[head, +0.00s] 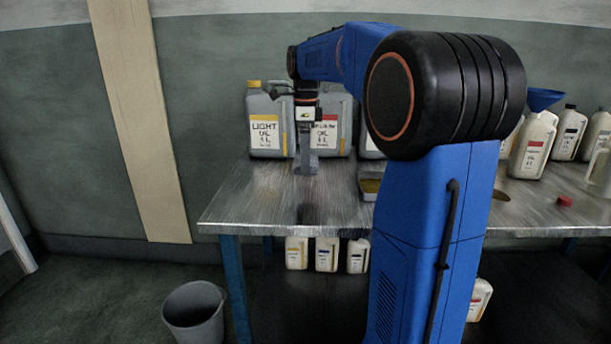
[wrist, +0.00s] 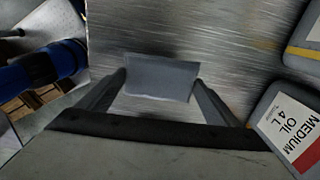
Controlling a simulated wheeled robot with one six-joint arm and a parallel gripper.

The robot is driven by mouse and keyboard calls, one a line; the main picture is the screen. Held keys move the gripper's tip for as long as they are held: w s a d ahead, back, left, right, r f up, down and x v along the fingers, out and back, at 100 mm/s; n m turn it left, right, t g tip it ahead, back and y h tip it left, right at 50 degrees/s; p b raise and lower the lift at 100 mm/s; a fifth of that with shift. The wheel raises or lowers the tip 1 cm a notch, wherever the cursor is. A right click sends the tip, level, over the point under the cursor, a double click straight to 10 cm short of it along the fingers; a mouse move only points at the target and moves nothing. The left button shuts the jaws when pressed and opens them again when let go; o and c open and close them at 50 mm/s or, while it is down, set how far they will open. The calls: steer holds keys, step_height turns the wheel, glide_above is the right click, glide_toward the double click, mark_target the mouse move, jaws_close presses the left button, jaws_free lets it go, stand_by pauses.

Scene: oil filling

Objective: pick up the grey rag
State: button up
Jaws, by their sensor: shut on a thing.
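The grey rag (wrist: 160,76) is a small flat grey piece in the wrist view, spanning the space between the two fingertips of my gripper (wrist: 160,82). The fingers are shut on it, one at each side. In the head view my gripper (head: 306,160) points straight down over the left part of the metal table, in front of the large grey oil cans. There the rag is hard to tell apart from the grey fingers. I cannot tell exactly how far it is above the tabletop.
The metal table (head: 258,205) is bare in front of the gripper. A tray (head: 368,188) lies to the right. A grey bin (head: 194,312) stands on the floor at the left.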

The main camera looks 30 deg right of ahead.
step_height(320, 180, up, 19)
steer(key=shift+r, duration=0.15)
steer(key=shift+o, duration=0.4)
steer(key=shift+d, duration=0.1)
